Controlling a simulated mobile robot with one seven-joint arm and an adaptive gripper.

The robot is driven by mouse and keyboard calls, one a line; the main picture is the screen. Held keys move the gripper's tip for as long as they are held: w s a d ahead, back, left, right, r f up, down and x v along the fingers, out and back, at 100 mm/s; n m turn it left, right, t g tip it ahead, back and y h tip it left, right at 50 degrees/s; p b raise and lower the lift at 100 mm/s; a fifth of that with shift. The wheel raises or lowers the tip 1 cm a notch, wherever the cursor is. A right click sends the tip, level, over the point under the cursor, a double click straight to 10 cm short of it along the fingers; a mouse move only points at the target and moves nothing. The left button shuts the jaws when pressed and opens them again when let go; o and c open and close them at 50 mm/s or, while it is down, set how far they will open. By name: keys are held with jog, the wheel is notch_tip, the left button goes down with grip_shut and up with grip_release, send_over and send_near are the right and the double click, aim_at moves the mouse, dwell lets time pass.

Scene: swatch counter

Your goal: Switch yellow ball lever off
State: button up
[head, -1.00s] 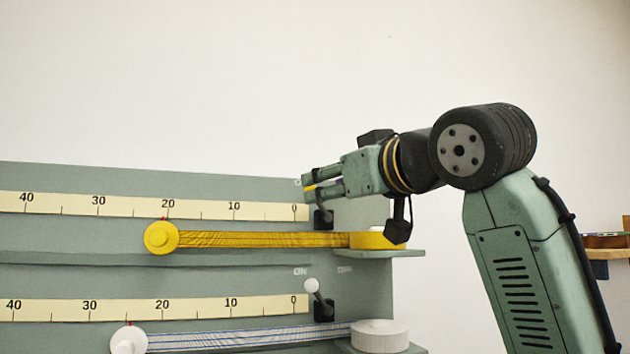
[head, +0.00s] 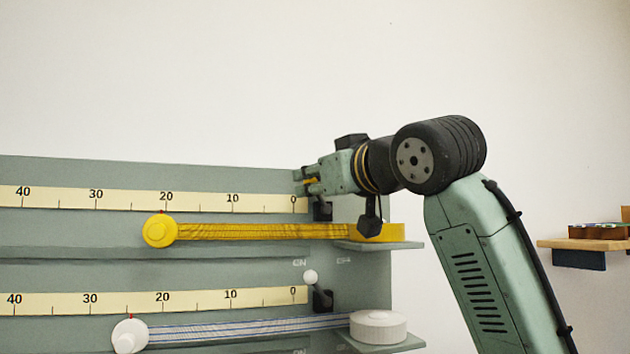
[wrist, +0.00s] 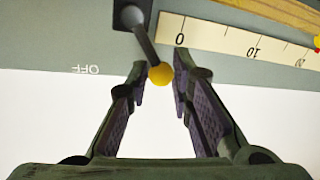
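The yellow ball lever has a yellow ball (wrist: 160,74) on a dark stem rising from a black base (wrist: 132,14). In the wrist view the stem leans away from the OFF label (wrist: 86,69), towards the scale's 0 end. My gripper (wrist: 160,70) is open, with one finger on each side of the ball and visible gaps to it. In the head view my gripper (head: 305,182) is at the panel's upper right, just above the black base (head: 322,210). A bit of yellow shows between the fingers there; the stem is mostly hidden.
A yellow strap (head: 265,231) runs below the upper scale (head: 130,200) to a yellow roll on a small shelf. A white-ball lever (head: 311,277) leans left on the lower row, above a white roll (head: 378,326). A wooden shelf (head: 585,244) is at far right.

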grip_shut()
jog(key=shift+d, duration=0.1)
jog(key=shift+w+d+f+m+t+h+b, duration=0.2)
jog(key=shift+d+m+t+b, duration=0.45)
jog(key=shift+m, duration=1.9)
jog(key=shift+w+d+r+m+t+h+b, duration=0.15)
jog(key=shift+w+d+m+t+b, duration=0.55)
jog(key=shift+m, duration=1.8)
jog(key=shift+w+d+f+m+t+h+b, duration=0.2)
jog(key=shift+d+m+b, duration=0.85)
jog(key=shift+m, duration=1.5)
jog(key=shift+s+d, duration=0.15)
jog(key=shift+d, duration=0.2)
jog(key=o, duration=0.6)
grip_release()
jog(key=shift+c, duration=0.2)
